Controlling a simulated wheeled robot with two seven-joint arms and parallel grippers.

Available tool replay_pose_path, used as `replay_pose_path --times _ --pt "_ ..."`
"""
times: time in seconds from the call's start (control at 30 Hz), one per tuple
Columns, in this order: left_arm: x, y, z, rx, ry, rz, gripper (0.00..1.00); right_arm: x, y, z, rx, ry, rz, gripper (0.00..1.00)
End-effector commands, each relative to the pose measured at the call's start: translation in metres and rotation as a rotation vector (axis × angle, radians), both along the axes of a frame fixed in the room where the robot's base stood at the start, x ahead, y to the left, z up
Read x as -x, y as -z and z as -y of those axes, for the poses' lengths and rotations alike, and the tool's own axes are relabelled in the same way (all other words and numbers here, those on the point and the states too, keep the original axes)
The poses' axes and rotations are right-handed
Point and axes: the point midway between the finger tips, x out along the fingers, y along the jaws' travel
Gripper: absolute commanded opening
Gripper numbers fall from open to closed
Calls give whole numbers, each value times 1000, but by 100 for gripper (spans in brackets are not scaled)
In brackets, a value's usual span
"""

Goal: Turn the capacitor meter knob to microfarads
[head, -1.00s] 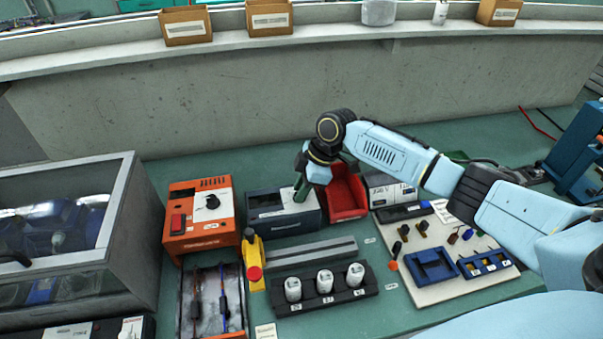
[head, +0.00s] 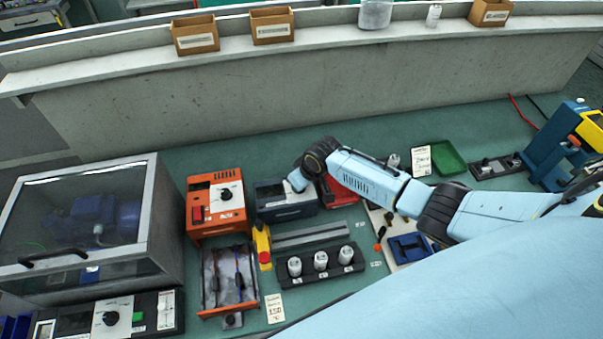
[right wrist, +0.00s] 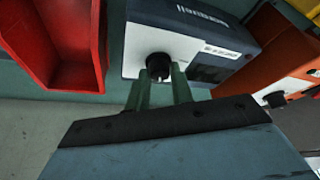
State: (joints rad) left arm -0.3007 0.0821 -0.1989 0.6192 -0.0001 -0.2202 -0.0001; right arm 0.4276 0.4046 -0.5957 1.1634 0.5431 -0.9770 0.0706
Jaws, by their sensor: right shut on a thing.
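The capacitor meter looks to be the dark blue-grey box (head: 287,212) in the middle of the bench, between an orange unit and a red bin. In the right wrist view its pale front panel (right wrist: 185,42) carries a round black knob (right wrist: 158,64). My right gripper (right wrist: 160,78) has its two green fingers on either side of that knob, shut on it. In the head view my right gripper (head: 298,180) is at the meter's right end, where my own wrist hides the knob. The knob's pointer and scale marks are not readable. My left gripper is out of view.
The orange unit (head: 228,218) stands close left of the meter. The red bin (right wrist: 70,40) is close on its other side. In front are a grey rail (head: 310,235) and a black rack (head: 335,276) holding white cylinders. A glass-fronted cabinet (head: 150,225) stands at left.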

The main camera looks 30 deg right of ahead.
Motion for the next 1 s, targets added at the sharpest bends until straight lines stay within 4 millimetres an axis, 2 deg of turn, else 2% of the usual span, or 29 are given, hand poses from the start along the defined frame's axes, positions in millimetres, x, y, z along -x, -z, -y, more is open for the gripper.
replay_pose_path --times 0.1,0.4,1.0 --pt "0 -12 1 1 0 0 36 0 -3 -2 -3 86 -1 0" --pt "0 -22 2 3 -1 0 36 0 -1 -2 -3 231 1 0" --pt "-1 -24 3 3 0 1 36 -1 0 -2 -1 279 2 0"
